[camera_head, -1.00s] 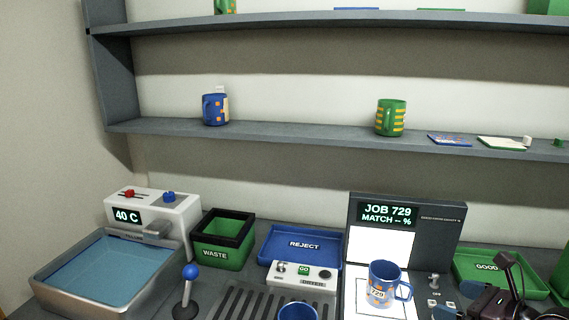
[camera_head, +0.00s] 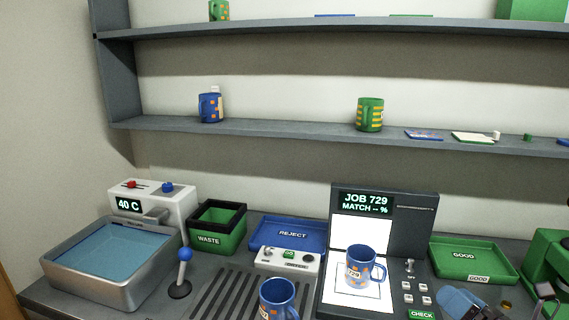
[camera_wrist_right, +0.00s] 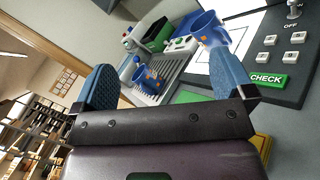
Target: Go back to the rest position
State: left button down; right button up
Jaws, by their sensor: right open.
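My right gripper (camera_wrist_right: 158,85) is open and empty in the right wrist view, its two blue fingers spread wide. In the head view only part of it (camera_head: 462,303) shows at the lower right edge, to the right of the CHECK button. A blue mug with orange marks and a 729 label (camera_head: 361,268) stands upright on the white plate of the inspection station (camera_head: 389,235), apart from the gripper. A second blue mug (camera_head: 279,300) stands on the slatted grate at the bottom edge. My left gripper is not in view.
A water basin (camera_head: 75,285) and joystick (camera_head: 183,272) stand at the left. The waste bin (camera_head: 217,230), reject tray (camera_head: 289,232) and good tray (camera_head: 474,260) line the back. A green machine (camera_head: 548,262) stands at the right. Shelves above hold mugs.

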jog(key=s+d+f+m+g+h, duration=0.1)
jog(key=s+d+f+m+h, duration=0.25)
jog(key=m+h, duration=0.7)
jog(key=s+d+f+m+g+h, duration=0.1)
jog(key=s+d+f+m+h, duration=0.35)
jog(key=m, duration=1.15)
jog(key=s+a+f+m+g+y, duration=0.35)
jog(key=s+a+f+g, duration=0.2)
jog(key=s, duration=0.25)
jog(key=s+a+f+m+g+y, duration=0.2)
jog(key=s+a+f+m+g, duration=0.2)
jog(key=s+a+f+g, duration=0.25)
jog(key=w+f+t, duration=0.6)
jog(key=f+t, duration=0.2)
jog(key=f, duration=0.1)
jog(key=shift+w+f+n, duration=0.15)
jog(key=shift+w+n, duration=0.15)
jog(key=shift+d+y, duration=0.1)
jog(key=shift+y, duration=0.15)
